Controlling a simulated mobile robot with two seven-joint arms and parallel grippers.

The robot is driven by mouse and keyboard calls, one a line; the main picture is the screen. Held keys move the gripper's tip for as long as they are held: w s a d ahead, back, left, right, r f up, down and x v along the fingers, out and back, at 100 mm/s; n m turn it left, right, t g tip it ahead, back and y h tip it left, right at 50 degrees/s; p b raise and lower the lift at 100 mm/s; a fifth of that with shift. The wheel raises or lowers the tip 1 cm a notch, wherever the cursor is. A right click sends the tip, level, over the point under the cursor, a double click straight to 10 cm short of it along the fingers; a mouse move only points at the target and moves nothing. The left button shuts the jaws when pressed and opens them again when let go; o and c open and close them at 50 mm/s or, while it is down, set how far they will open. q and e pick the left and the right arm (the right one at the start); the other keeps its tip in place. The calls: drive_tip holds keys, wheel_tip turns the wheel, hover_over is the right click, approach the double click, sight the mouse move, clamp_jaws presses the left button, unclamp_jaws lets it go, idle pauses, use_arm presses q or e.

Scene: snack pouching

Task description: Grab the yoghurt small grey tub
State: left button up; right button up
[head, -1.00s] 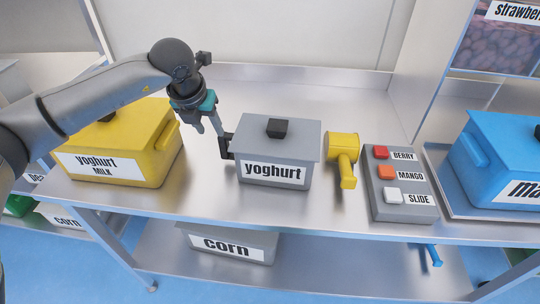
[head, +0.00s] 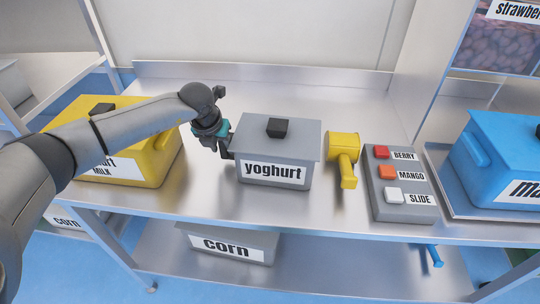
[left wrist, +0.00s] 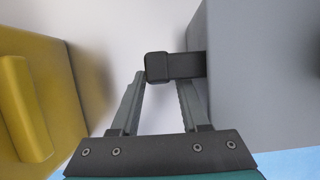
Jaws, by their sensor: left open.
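The small grey yoghurt tub (head: 308,150) stands on the steel table with its lid on, a black knob on top and a "yoghurt" label in front. A black handle (left wrist: 178,66) sticks out from its left side. My left gripper (head: 224,152) is at that side, beside the handle, pointing down. In the left wrist view my left gripper (left wrist: 158,92) is open, and the handle's end shows between the fingertips. The handle covers the right finger's tip, and I cannot tell whether they touch. My right gripper is not in view.
A yellow yoghurt milk tub (head: 150,165) stands close on the left, partly behind my arm. A yellow scoop-like tool (head: 344,150) and a grey button box (head: 385,205) are on the right. A blue tub (head: 495,150) stands farther right. A corn tub (head: 228,235) is below.

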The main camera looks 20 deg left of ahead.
use_arm(q)
clamp_jaws()
idle(0.3)
drive_tip(key=shift+r, duration=0.1)
